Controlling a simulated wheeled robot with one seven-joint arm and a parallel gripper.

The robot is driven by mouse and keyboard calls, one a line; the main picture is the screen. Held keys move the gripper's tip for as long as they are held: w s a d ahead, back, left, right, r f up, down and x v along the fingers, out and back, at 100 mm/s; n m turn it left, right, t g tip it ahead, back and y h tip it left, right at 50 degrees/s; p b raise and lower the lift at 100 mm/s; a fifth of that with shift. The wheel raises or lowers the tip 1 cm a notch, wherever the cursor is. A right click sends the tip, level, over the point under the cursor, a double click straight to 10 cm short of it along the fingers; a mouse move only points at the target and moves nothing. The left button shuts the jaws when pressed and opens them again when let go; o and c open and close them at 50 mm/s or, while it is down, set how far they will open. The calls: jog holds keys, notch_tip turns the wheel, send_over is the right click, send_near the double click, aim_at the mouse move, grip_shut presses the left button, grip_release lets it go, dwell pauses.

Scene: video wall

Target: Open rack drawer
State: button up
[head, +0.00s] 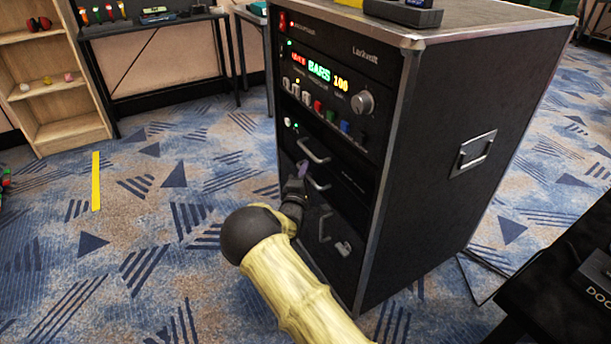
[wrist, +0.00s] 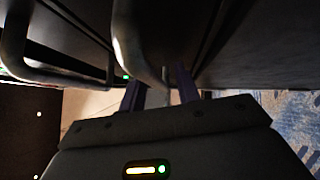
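The black rack (head: 350,180) stands upright with several drawer fronts, all looking flush. An upper handle (head: 313,150), a middle handle (head: 318,184) and a lower handle (head: 323,228) are on its front. My gripper (head: 301,170) is at the rack front, just left of the middle handle, its purple fingers partly hidden. In the wrist view my gripper (wrist: 160,90) has its two purple fingers apart, with a handle (wrist: 130,45) close by them, its end showing between them. Whether they touch it is too dark to tell. Another handle (wrist: 55,75) shows at left.
A wooden shelf (head: 50,80) and a dark table (head: 150,22) stand at the back left. A black table (head: 560,270) is at the lower right. The patterned carpet (head: 130,240) left of the rack is clear apart from a yellow strip (head: 96,180).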

jog(key=shift+c, duration=0.3)
grip_shut()
jog(key=shift+s+a, duration=0.1)
jog(key=shift+a, duration=0.05)
